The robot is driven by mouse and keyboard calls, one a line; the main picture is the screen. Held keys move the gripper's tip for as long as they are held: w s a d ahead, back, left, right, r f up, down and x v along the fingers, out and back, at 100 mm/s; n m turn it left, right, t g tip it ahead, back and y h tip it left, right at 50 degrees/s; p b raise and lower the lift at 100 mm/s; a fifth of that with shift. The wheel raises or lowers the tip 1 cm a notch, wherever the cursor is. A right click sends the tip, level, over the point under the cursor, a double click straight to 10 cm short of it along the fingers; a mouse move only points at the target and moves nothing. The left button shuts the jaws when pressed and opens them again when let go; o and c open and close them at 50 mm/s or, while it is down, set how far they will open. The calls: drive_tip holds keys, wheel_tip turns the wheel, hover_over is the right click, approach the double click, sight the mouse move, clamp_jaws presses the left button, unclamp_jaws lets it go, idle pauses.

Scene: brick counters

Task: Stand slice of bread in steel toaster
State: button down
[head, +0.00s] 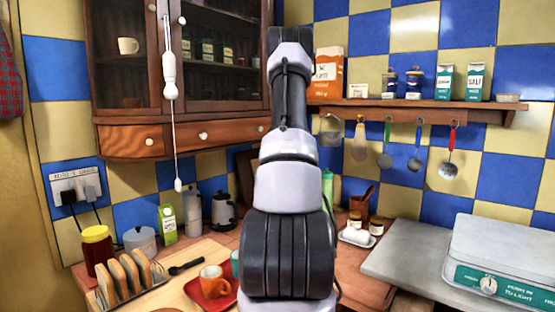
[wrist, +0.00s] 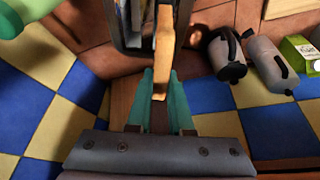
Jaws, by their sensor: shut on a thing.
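My gripper (wrist: 160,84), with teal fingers, is shut on a slice of bread (wrist: 164,45) in the wrist view. The slice is seen edge-on, its lower part between the fingertips. Beyond it at the top edge is a shiny metal body, which looks like the steel toaster (wrist: 131,35); it is partly cut off. The slice overlaps it in this view, and I cannot tell whether it is inside a slot. In the head view my arm hides the gripper, the held slice and the toaster. Several other slices (head: 133,274) stand in a rack at the front left.
Near the toaster are a dark-handled kettle (wrist: 226,56), a grey canister (wrist: 271,66) and a green carton (wrist: 300,52).

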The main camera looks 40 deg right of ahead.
drive_tip(key=shift+f, duration=4.25)
drive_tip(key=c, duration=0.7)
unclamp_jaws()
drive_tip(key=shift+c, duration=0.2)
drive_tip(key=v, duration=1.1)
drive_tip(key=shift+s+f, duration=0.1)
